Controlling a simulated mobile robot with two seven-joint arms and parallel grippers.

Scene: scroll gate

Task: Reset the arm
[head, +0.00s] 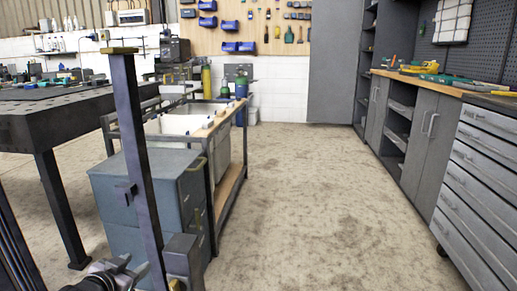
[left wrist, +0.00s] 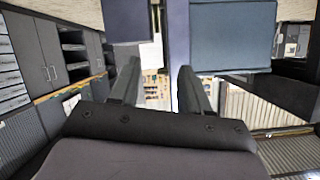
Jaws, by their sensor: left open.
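My left gripper (head: 124,273) is at the bottom left of the head view, just left of a tall dark post (head: 137,150) with a brass-coloured cap. In the left wrist view the gripper (left wrist: 158,65) has its two fingers apart with nothing held between them. A dark post (left wrist: 180,35) shows beyond the fingers there. A grey block (head: 183,262) stands at the foot of the post in the head view. I cannot tell whether the gripper touches the post. My right gripper is in neither view.
A blue-grey cabinet (head: 150,185) and a cart (head: 228,178) stand behind the post. A dark perforated table (head: 45,110) is at the left. Drawers (head: 480,165) and cupboards (head: 425,135) line the right. The concrete floor (head: 315,200) between is clear.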

